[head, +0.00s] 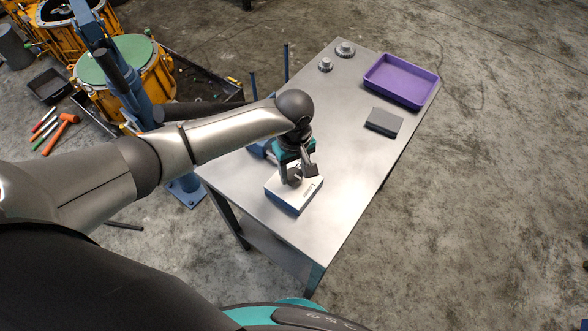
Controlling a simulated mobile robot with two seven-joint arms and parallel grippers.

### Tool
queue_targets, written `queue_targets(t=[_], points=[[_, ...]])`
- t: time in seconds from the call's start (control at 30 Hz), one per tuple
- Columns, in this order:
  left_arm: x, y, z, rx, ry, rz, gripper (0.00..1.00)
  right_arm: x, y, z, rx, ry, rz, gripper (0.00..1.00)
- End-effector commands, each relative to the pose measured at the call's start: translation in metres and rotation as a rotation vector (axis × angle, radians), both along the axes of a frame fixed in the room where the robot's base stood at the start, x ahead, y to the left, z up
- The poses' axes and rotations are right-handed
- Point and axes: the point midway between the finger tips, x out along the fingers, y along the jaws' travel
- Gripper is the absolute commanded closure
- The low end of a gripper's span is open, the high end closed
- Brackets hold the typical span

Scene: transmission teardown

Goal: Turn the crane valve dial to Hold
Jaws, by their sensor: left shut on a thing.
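The crane valve box (311,193), with a white labelled top and blue sides, sits on the near part of the steel table. My left gripper (298,177) reaches down onto the top of the box and is shut on the valve dial. The fingers cover most of the dial, so its pointer and setting cannot be read. A dark label shows on the white face, too small to read surely. My right gripper is not in view.
The steel table (343,150) has a purple tray (402,82), a grey block (384,121) and two small gears (345,49) toward its far end. A blue crane stand (186,190) is left of the table. An orange mallet (62,127) lies on the floor.

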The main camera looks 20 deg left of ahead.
Motion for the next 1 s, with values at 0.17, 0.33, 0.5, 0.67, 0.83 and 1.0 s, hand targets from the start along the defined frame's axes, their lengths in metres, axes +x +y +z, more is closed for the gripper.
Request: queue_targets(t=[0.17, 0.33, 0.5, 0.67, 0.83, 1.0], points=[[0.0004, 0.0003, 0.0003, 0.001, -0.001, 0.000, 1.00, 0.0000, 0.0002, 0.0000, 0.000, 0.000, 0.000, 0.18], [0.0004, 0.0004, 0.0004, 0.001, -0.001, 0.005, 1.00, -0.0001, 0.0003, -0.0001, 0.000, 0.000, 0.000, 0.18], [0.0006, 0.0005, 0.0003, 0.001, -0.001, 0.039, 1.00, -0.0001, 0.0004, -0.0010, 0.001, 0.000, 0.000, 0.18], [0.0007, 0.0012, 0.0000, 0.003, -0.001, 0.119, 1.00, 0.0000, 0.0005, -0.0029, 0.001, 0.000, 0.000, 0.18], [0.0009, 0.0012, 0.0000, 0.003, -0.001, 0.252, 1.00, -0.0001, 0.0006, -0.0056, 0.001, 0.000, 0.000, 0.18], [0.0010, 0.0011, 0.0000, 0.002, -0.002, 0.413, 1.00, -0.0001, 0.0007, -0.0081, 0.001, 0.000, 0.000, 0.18]])
